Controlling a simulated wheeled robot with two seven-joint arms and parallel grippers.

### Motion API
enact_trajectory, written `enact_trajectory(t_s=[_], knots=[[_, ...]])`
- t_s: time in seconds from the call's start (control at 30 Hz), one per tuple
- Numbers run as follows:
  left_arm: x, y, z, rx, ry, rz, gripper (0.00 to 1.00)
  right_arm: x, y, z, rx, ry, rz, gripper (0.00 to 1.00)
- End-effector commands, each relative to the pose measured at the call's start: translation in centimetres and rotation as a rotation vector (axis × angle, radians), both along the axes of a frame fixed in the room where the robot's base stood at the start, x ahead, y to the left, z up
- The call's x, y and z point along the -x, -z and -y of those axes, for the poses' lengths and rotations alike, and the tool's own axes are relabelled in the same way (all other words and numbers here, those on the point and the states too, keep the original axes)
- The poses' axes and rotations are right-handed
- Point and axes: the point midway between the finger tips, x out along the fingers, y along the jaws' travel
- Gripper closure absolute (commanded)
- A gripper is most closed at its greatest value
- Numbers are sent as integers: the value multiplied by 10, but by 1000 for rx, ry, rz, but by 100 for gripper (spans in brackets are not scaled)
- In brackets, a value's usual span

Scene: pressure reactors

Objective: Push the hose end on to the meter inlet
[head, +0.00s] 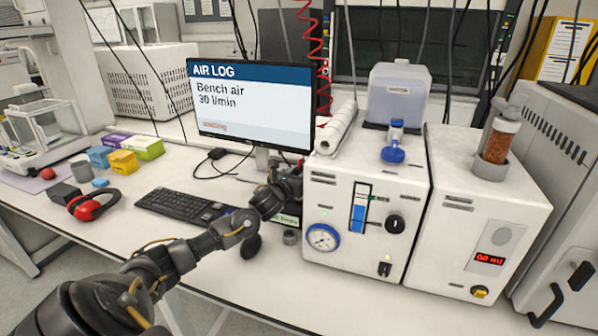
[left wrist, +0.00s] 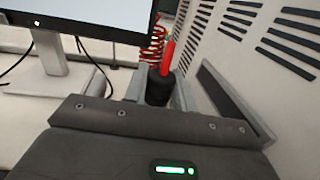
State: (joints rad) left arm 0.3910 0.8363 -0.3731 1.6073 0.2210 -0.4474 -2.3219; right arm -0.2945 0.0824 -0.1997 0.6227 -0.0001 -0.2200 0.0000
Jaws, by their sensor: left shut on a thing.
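My left gripper (head: 290,180) is at the left side of the white meter cabinet (head: 352,252), beside the monitor stand. In the left wrist view its fingers (left wrist: 158,92) are shut on the hose end, a black collar (left wrist: 157,88) with a red part (left wrist: 167,57) rising from it. The red coiled hose (head: 324,45) hangs behind the monitor and shows in the left wrist view (left wrist: 154,48). The cabinet's slotted side wall (left wrist: 250,50) is close to the right of the fingers. I cannot make out the meter inlet. My right gripper is not in view.
The monitor (head: 250,105) stands just left of the gripper. A keyboard (head: 185,205), a mouse (head: 252,246) and red ear defenders (head: 95,207) lie on the bench. A second white unit (head: 480,225) stands right of the cabinet. The front bench strip is mostly clear.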

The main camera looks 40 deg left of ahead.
Motion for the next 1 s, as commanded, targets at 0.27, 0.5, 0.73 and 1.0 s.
enact_trajectory(t_s=[0.27,0.5,0.73,1.0], knots=[[0,28,0,-1,0,1,100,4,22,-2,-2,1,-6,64],[0,43,0,0,0,2,100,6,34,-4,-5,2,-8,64],[0,46,0,0,0,2,100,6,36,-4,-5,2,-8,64],[0,46,0,0,0,1,100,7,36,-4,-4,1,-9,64]])
